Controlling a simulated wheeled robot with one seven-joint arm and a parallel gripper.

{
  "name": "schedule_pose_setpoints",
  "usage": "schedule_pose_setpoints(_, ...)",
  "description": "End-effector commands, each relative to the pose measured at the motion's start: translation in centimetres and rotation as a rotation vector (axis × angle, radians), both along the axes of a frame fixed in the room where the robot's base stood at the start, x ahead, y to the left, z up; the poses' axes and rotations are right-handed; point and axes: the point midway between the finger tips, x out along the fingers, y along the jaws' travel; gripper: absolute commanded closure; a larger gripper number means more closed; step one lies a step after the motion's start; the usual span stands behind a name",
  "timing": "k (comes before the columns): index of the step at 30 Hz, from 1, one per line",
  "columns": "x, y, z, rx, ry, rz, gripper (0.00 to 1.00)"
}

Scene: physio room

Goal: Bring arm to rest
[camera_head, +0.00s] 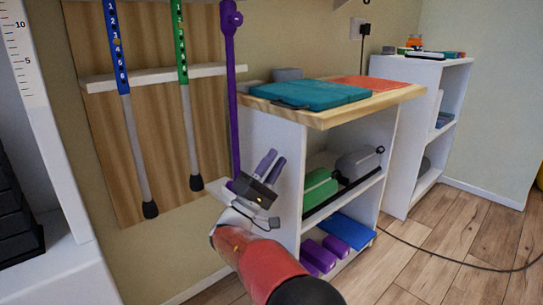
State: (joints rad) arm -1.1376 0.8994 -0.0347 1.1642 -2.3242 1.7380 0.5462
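My gripper (276,157) is in the middle of the picture, in front of the left side of a white shelf unit (284,190). Its two grey-purple fingers point up and slightly right, with a gap between them and nothing seen in the gap. My red arm comes up from the bottom edge to it. The gripper is below the level of the wooden top (345,112) of the unit. I cannot tell whether it touches the unit's side.
A purple pole (232,100) stands upright just left of my gripper. Blue (117,50) and green (180,45) sticks hang on a rack (150,78). A teal case (312,93) lies on the wooden top. A black cable (450,258) crosses the floor at right.

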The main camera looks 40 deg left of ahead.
Motion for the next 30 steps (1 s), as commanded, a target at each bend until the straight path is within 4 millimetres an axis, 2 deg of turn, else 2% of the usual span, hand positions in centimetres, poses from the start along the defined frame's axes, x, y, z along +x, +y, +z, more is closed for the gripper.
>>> schedule_pose_setpoints(4,0.1,0.0,-0.5,0.001,-0.005,-0.002,0.7)
schedule_pose_setpoints(19,-0.1,0.0,-0.3,0.005,-0.008,0.0,0.7)
schedule_pose_setpoints(22,0.6,-0.8,0.0,0.011,0.008,-0.018,0.7)
schedule_pose_setpoints(23,1.1,-1.5,0.3,0.014,0.02,-0.031,0.7)
schedule_pose_setpoints(26,3.6,-5.1,1.3,0.035,0.099,-0.104,0.7)
schedule_pose_setpoints(29,6.8,-11.3,2.4,0.078,0.231,-0.212,0.7)
schedule_pose_setpoints(30,8.0,-14.2,2.7,0.102,0.293,-0.26,0.7)
